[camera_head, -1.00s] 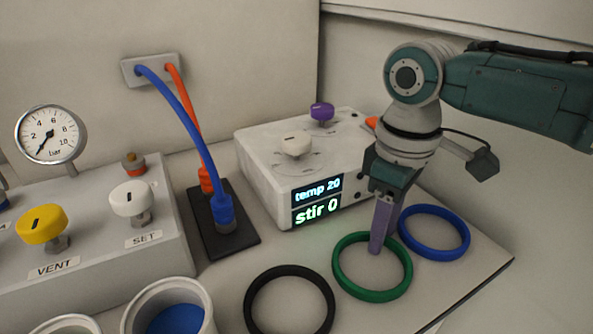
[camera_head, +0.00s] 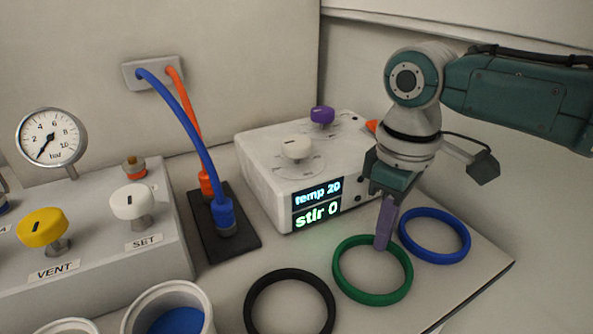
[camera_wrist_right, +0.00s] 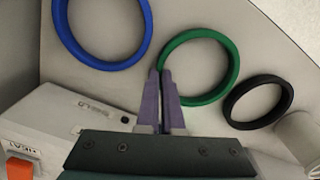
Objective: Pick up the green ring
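The green ring (camera_head: 339,283) lies flat on the light surface in the head view, between the black and blue rings. It also shows in the wrist view (camera_wrist_right: 235,72). My right gripper (camera_head: 382,246) points down at the far rim of the green ring, its purple fingers crossing that rim in the picture. In the wrist view the fingertips (camera_wrist_right: 160,73) are close together at the ring's left edge. Whether the rim is held between them is not clear. My left gripper is not in view.
A blue ring (camera_head: 464,249) lies just right of the green one, a black ring (camera_head: 250,307) to its left. A white stirrer box (camera_head: 263,190) with knobs and a display stands behind. A white cup (camera_head: 208,313) and a valve panel (camera_head: 100,262) are at left.

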